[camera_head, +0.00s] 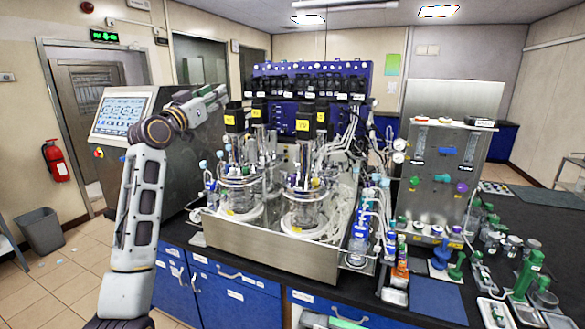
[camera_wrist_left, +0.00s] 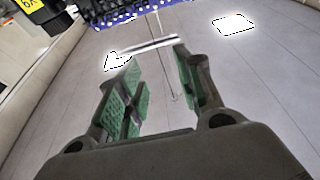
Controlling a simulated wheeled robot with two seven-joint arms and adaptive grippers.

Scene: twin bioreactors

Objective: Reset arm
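My left arm (camera_head: 145,195) rises from the bottom left in the head view and bends at the top towards the bioreactors. My left gripper (camera_head: 214,93) is at its end, raised in front of the control console's right side and above the bench, small and seen from the side. In the left wrist view the left gripper (camera_wrist_left: 155,68) has its two green-padded fingers apart with nothing between them, and ceiling panels and lights show behind. My right arm and gripper are not in view.
Two glass bioreactors (camera_head: 304,207) stand in a steel tray (camera_head: 270,262) on the bench. A console with a screen (camera_head: 120,116) is behind my left arm. A steel panel (camera_head: 440,170) and many small bottles and fittings crowd the right. A fire extinguisher (camera_head: 56,160) hangs at left.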

